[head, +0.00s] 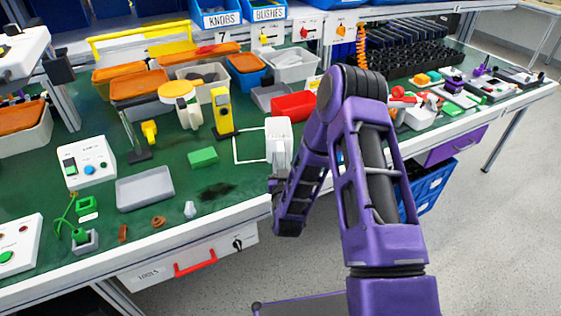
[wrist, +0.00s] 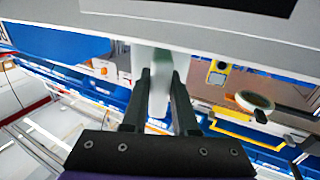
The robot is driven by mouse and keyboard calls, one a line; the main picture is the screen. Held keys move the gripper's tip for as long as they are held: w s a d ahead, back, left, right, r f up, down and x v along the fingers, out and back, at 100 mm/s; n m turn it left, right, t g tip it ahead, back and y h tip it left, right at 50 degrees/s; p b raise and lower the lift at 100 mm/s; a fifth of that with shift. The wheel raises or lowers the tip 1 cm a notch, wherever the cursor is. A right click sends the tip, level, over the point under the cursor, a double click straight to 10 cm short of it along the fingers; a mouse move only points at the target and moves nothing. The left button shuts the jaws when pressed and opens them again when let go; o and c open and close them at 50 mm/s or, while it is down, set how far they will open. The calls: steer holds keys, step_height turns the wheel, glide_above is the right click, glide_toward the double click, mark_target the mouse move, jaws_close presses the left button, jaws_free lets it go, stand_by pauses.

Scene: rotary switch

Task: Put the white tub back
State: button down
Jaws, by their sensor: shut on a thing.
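The white tub (head: 278,138) is in the middle of the head view, just left of my purple arm. It overlaps the right part of a white outlined square (head: 250,160) on the green bench; I cannot tell whether it touches the bench. My gripper (wrist: 161,80) is shut on the tub. In the head view the fingertips are hard to make out.
A red block (head: 294,106) lies just behind the tub, a yellow device (head: 222,112) stands to its left, and a green block (head: 203,157) lies farther left. A grey tray (head: 145,190) is at the front left. The left part of the outlined square is bare.

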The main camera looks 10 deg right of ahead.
steer(key=shift+f, duration=0.2)
steer(key=shift+f, duration=0.2)
steer(key=c, duration=0.7)
jaws_free()
steer(key=shift+r, duration=0.1)
steer(key=shift+r, duration=0.2)
steer(key=s, duration=0.8)
steer(key=s+a, duration=0.1)
steer(key=s, duration=0.3)
steer(key=shift+f, duration=0.2)
